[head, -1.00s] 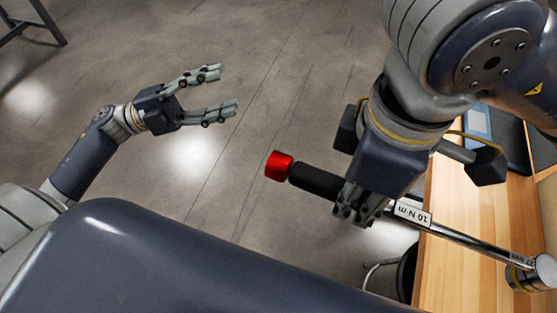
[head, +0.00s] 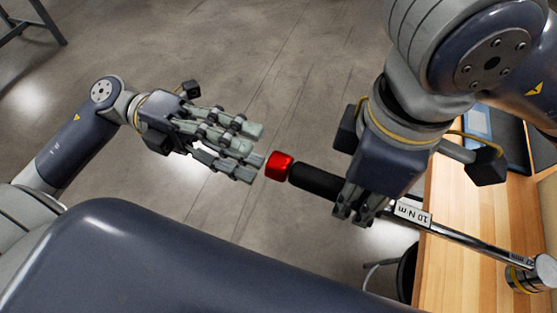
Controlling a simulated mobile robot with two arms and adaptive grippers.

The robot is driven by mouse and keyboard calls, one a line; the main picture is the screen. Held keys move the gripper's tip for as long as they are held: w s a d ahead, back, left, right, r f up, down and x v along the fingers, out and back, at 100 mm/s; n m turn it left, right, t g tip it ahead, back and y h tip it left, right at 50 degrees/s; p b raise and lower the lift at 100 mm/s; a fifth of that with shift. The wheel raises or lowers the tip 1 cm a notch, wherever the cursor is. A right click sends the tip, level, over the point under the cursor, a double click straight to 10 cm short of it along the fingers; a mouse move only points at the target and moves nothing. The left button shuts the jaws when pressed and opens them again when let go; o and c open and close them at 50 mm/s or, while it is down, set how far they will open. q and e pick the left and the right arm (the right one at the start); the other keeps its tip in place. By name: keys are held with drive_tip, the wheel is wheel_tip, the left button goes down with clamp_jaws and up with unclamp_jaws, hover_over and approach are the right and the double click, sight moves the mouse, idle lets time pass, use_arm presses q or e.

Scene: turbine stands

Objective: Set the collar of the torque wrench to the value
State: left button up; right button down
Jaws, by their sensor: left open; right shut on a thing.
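The torque wrench (head: 460,237) slants across the right of the head view, with a red collar (head: 280,166) at its left end and a black grip (head: 315,181) beside it. My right gripper (head: 355,207) is shut on the torque wrench just past the black grip and hides that part. My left gripper (head: 250,158) is open, its fingertips just left of the red collar. They look very close to it; I cannot tell whether they touch.
A wooden bench (head: 447,209) stands at the right, with a dark flat item on it. The wrench's head end (head: 525,277) is over the bench. A dark round object (head: 405,275) stands beside the bench.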

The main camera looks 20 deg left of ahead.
sight(279, 167)
use_arm(q)
drive_tip(key=shift+s+d, duration=0.1)
drive_tip(key=shift+d, duration=1.5)
drive_tip(key=c, duration=1.2)
drive_tip(key=n, duration=1.7)
drive_tip(key=o, duration=1.2)
